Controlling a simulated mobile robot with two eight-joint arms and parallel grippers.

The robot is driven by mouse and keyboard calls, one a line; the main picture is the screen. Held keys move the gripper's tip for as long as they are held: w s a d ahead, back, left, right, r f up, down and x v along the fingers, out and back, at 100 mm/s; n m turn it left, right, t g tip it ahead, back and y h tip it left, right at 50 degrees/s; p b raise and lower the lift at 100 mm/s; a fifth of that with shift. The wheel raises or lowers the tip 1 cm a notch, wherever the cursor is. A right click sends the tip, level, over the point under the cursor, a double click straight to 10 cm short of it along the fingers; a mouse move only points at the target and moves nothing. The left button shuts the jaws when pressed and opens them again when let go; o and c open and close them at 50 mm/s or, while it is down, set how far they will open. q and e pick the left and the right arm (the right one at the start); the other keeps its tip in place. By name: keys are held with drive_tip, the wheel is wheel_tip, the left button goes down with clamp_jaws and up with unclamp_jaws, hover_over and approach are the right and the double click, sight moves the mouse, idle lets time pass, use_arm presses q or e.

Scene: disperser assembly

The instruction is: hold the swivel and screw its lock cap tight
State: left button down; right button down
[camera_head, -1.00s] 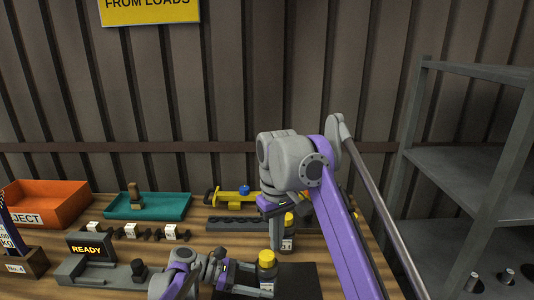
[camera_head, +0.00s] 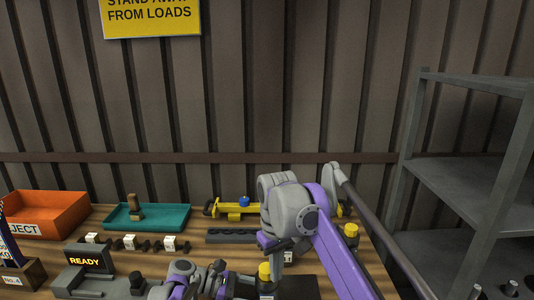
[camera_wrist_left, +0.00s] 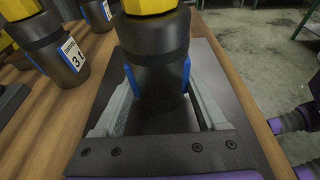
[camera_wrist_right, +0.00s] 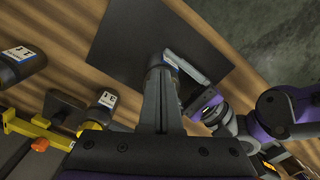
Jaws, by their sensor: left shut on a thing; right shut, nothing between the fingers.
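The swivel is a dark cylinder with a yellow lock cap (camera_head: 264,272). My right gripper (camera_wrist_right: 160,85) is shut and empty, reaching down close to the held swivel. Its fingers hide the cap in the right wrist view, so I cannot tell whether they touch it.
A dark mat (camera_wrist_right: 125,40) lies beneath. A yellow holder (camera_head: 236,215), a teal tray (camera_head: 172,219), an orange reject bin (camera_head: 60,212) and a READY device (camera_head: 86,262) occupy the bench. Grey shelving (camera_head: 460,165) stands right.

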drive_tip(key=shift+w+a, duration=0.3)
drive_tip(key=shift+w, duration=0.05)
idle(0.6)
drive_tip(key=shift+s+a, duration=0.2)
drive_tip(key=shift+a, duration=0.3)
idle(0.3)
drive_tip(key=shift+s, duration=0.1)
wheel_tip(320, 180, up, 6)
drive_tip(key=shift+s+d, duration=0.3)
drive_tip(key=shift+s, duration=0.05)
idle(0.4)
drive_tip(key=shift+r, duration=0.1)
wheel_tip(320, 180, down, 6)
drive_tip(key=shift+w+d, duration=0.2)
drive_tip(key=shift+d, duration=0.15)
idle(0.6)
